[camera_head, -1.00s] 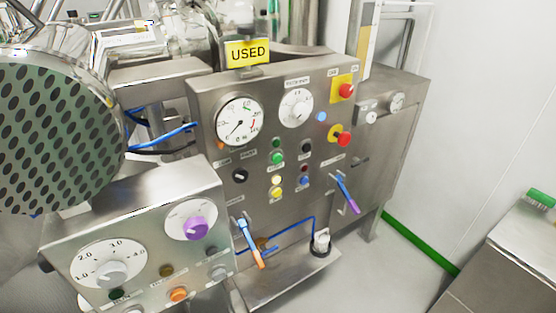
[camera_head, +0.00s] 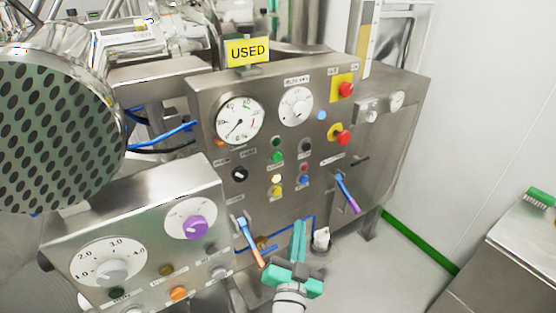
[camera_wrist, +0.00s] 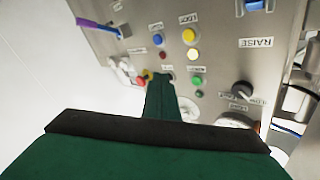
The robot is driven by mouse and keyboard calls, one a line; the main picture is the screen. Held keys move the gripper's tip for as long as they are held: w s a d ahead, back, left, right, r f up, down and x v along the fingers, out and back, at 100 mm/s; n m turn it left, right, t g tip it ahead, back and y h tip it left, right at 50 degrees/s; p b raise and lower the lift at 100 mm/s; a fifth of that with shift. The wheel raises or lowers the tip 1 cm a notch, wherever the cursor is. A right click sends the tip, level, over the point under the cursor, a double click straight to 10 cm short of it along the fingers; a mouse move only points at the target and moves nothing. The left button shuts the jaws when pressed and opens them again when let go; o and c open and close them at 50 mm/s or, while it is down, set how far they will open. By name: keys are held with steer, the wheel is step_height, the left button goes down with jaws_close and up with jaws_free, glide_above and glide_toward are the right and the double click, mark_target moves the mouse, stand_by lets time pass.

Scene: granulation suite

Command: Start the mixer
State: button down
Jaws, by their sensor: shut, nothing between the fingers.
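The steel mixer control panel (camera_head: 225,87) stands in front of me with a yellow "USED" sign on top. It carries a bright green button (camera_head: 277,157), a darker green one (camera_head: 276,142) above it, yellow buttons (camera_head: 276,190), a blue button (camera_head: 304,180) and black knobs (camera_head: 240,174). My teal gripper (camera_head: 299,226) is shut and empty, in front of the panel's lower part and below the buttons in the head view. In the wrist view my gripper (camera_wrist: 163,78) points at the upside-down panel, with the green button (camera_wrist: 196,80) just right of the fingertips. Contact is not visible.
Two red emergency stops (camera_head: 345,89) sit at the panel's right. Handles with orange (camera_head: 250,243) and purple (camera_head: 347,193) grips jut out below the buttons. A second control box (camera_head: 75,238) stands at front left, and a steel bench (camera_head: 510,255) at right. Floor between is clear.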

mark_target(277, 157)
steer(key=w+r+m+h, duration=0.1)
steer(key=w+r+m, duration=0.2)
steer(key=r, duration=0.7)
steer(key=shift+w+d+r, duration=0.15)
steer(key=shift+w+d, duration=0.1)
steer(key=shift+w, duration=0.85)
steer(key=w+a, duration=0.5)
steer(key=w, duration=0.2)
steer(key=shift+a, duration=0.15)
steer(key=shift+w, duration=0.15)
stand_by(0.3)
stand_by(0.5)
